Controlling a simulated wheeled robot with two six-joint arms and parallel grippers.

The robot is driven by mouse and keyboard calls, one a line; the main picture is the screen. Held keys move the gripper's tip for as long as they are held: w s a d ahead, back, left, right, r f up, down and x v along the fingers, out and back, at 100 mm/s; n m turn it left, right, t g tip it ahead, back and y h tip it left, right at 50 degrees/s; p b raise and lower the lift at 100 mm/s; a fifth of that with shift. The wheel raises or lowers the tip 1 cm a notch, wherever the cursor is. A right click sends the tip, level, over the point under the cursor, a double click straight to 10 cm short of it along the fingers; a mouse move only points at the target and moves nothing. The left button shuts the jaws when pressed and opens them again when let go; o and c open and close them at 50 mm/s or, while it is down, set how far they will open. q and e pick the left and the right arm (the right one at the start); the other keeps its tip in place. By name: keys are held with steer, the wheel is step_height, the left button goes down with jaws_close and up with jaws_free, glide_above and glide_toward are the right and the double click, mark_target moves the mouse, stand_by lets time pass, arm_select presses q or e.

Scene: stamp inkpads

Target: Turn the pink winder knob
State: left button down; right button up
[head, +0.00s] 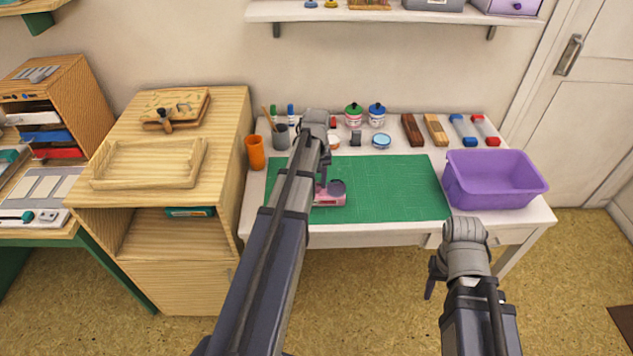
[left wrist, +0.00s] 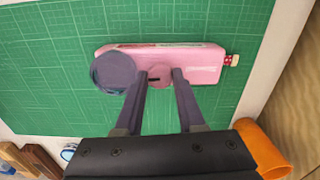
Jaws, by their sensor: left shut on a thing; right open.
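The pink winder (left wrist: 205,62) lies on the green cutting mat (head: 400,190); in the head view its pink body (head: 330,198) is partly hidden behind my left arm. Its round pink knob (left wrist: 158,76) has a dark slot. A dark purple-grey disc (left wrist: 113,72) sits at its left end in the left wrist view. My left gripper (left wrist: 158,78) is over the winder, with one finger on each side of the knob, shut on it. My right gripper (head: 432,278) is open and empty, in front of the table's front edge.
A purple bin (head: 495,182) stands at the table's right. An orange cup (head: 255,152) stands at the left edge. Jars, wooden blocks and small bottles line the back. The mat's right half is clear.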

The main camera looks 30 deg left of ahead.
arm_select(q)
steer(key=n, duration=0.4)
steer(key=shift+n, duration=0.3)
steer(key=n, duration=0.3)
steer(key=shift+n, duration=0.4)
steer(key=n, duration=2.1)
steer(key=shift+n, duration=0.6)
